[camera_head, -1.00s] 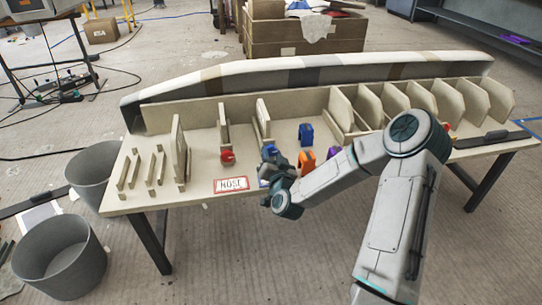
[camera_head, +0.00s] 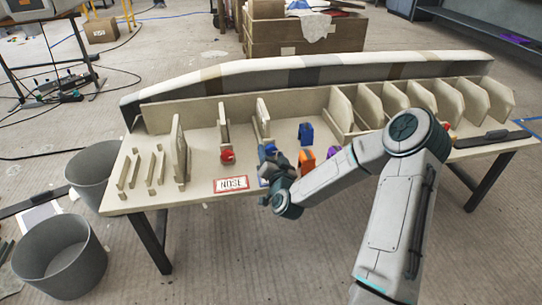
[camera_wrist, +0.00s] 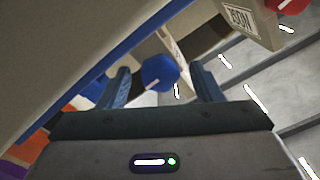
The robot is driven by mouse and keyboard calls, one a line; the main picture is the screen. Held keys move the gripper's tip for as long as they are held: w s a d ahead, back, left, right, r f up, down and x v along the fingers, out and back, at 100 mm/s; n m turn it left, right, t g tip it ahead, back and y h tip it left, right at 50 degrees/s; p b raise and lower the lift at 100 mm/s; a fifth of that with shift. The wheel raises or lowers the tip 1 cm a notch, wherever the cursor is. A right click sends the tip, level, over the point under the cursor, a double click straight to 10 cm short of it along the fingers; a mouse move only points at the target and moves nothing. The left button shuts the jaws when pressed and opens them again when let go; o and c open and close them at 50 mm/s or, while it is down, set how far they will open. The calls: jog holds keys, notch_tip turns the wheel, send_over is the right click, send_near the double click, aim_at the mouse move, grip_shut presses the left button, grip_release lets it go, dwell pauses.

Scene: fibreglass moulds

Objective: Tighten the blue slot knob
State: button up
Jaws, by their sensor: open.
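The blue knob (camera_wrist: 158,73) is a faceted round knob with a pale line on its face. In the head view the blue knob (camera_head: 268,150) shows just beyond my gripper (camera_head: 270,168), which partly hides that spot. A red knob (camera_head: 227,156) is to its left at another slot; a red one also shows at the wrist view's top right corner (camera_wrist: 290,5).
The pale table (camera_head: 200,197) carries upright dividers (camera_head: 178,145) and a long mould (camera_head: 310,70) behind. An orange clamp-like piece (camera_head: 306,160) and a blue one (camera_head: 306,133) stand right of my gripper. A NOSE sign (camera_head: 232,184) lies at the front edge.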

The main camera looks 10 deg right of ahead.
jog(key=shift+s, duration=0.1)
jog(key=s+p, duration=0.9)
jog(key=s, duration=0.4)
jog(key=shift+s, duration=0.3)
